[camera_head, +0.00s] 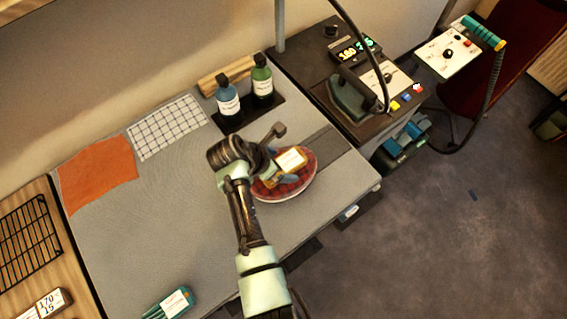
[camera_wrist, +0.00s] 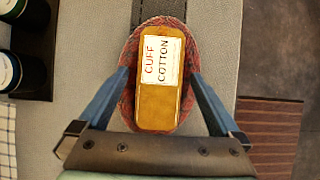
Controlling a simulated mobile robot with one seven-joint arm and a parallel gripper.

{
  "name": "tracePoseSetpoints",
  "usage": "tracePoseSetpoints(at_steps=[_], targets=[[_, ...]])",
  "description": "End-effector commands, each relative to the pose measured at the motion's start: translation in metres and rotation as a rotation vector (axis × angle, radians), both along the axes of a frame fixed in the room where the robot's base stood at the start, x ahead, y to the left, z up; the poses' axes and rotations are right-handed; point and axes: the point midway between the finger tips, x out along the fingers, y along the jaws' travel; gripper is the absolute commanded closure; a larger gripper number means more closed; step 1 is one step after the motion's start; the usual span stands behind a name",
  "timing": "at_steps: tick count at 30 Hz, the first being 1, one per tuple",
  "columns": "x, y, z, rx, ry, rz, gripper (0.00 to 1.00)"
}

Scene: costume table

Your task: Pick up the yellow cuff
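The yellow cuff (camera_wrist: 158,108) is a mustard block with rounded ends and a white label reading "CUFF COTTON". It lies on a red plaid oval pad (camera_wrist: 128,108) with a pale rim. In the head view the cuff (camera_head: 269,182) is partly hidden by my arm, and the plaid pad (camera_head: 297,186) shows around it. My gripper (camera_wrist: 160,73) is open over the pad, one blue finger on each side of the cuff, with a small gap showing on both sides. The fingertips' height above the pad is hard to tell.
Blue (camera_head: 227,97) and green (camera_head: 262,78) bottles stand in a dark holder behind the pad. An iron (camera_head: 352,97) sits on the control station at the back right. Orange cloth (camera_head: 97,174) and checked cloth (camera_head: 167,127) lie left.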

Motion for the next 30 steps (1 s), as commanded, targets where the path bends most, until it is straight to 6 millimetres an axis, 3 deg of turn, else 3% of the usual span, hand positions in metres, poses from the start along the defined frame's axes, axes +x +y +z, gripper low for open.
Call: tracePoseSetpoints(at_steps=[2,15,23,30], targets=[[0.0,0.0,0.0,0.0,0.0,0.0,0.14],[0.0,0.0,0.001,-0.001,0.0,0.001,0.91],[0.001,0.0,0.007,0.0,-0.003,0.001,0.91],[0.001,0.0,0.046,0.001,-0.005,0.0,0.91]])
